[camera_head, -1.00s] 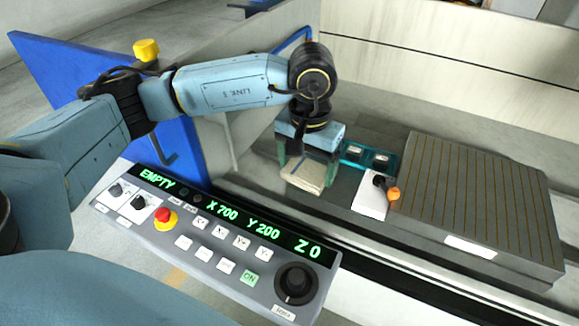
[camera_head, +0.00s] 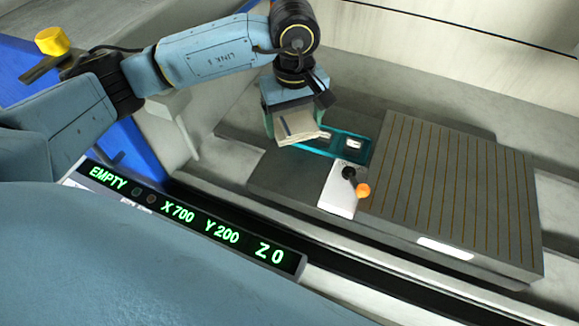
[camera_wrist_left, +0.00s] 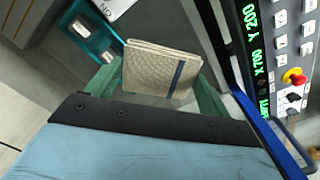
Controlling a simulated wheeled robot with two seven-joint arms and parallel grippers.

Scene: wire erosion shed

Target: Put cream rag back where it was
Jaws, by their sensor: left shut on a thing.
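The cream rag (camera_head: 300,125) is a folded cloth with a dark blue stripe. My left gripper (camera_head: 292,118) is shut on it and holds it at the left end of a teal tray (camera_head: 362,161). In the left wrist view the rag (camera_wrist_left: 155,72) stands between the two green fingers of the left gripper (camera_wrist_left: 158,88), with the teal tray (camera_wrist_left: 80,22) beside it at upper left. I cannot tell how far the rag is above the surface below. My right gripper is not in view.
A slotted grey table (camera_head: 455,190) fills the right. A white plate (camera_head: 339,190) with a black lever and orange knob (camera_head: 363,190) stands in front of the tray. The control panel (camera_head: 190,215) reads EMPTY, X 700, Y 200, Z 0. A blue panel (camera_head: 135,160) stands at left.

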